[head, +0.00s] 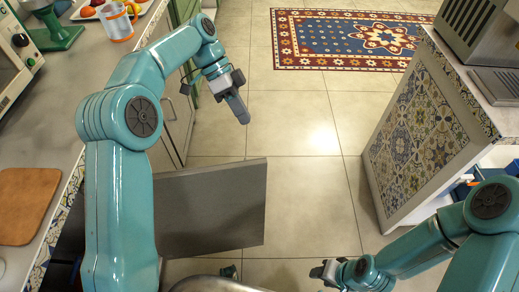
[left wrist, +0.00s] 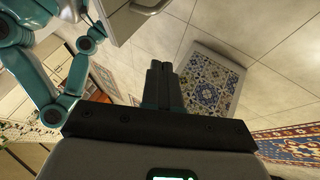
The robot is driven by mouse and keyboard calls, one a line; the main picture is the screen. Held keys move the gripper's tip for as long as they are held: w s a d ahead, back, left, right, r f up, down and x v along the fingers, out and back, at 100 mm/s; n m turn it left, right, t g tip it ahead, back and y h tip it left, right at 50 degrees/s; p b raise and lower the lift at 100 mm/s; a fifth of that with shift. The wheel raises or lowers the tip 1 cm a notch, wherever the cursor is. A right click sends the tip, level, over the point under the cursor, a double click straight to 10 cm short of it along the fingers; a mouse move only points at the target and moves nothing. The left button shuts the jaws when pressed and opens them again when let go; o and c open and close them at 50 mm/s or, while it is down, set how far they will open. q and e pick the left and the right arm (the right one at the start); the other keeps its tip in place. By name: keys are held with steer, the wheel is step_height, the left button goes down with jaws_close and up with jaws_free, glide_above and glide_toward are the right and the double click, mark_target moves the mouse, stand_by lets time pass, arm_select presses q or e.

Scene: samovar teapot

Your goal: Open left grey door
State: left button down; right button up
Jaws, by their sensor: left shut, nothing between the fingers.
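The grey door (head: 212,208) stands swung out from the left counter, over the tiled floor, in the lower middle of the head view. Its flat face and top edge show; its hinge side is hidden behind my left arm. My left gripper (head: 240,108) is shut and empty, above the floor beyond the door and apart from it. Its closed fingers also show in the left wrist view (left wrist: 162,85). A pale panel with a handle (left wrist: 125,15) is at the top of that view; I cannot tell if it is the same door. My right gripper (head: 322,271) is low in the head view, its jaws unclear.
A tiled-side counter (head: 425,140) stands at right. Open floor (head: 305,190) lies between, with a patterned rug (head: 350,38) beyond.

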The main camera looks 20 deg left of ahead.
arm_select(q)
steer(key=s+d+f+b, duration=0.2)
steer(key=s+d+f, duration=0.4)
steer(key=shift+d+f+b, duration=0.2)
steer(key=shift+f+b, duration=0.1)
steer(key=shift+b, duration=0.1)
steer(key=shift+s, duration=0.15)
steer(key=s+d+m+g+b, duration=0.1)
steer(key=s+d+m+b, duration=0.1)
steer(key=s, duration=0.5)
steer(key=shift+s+d+y, duration=0.2)
steer(key=shift+d+y, duration=0.2)
steer(key=shift+d, duration=0.25)
steer(key=shift+r, duration=0.15)
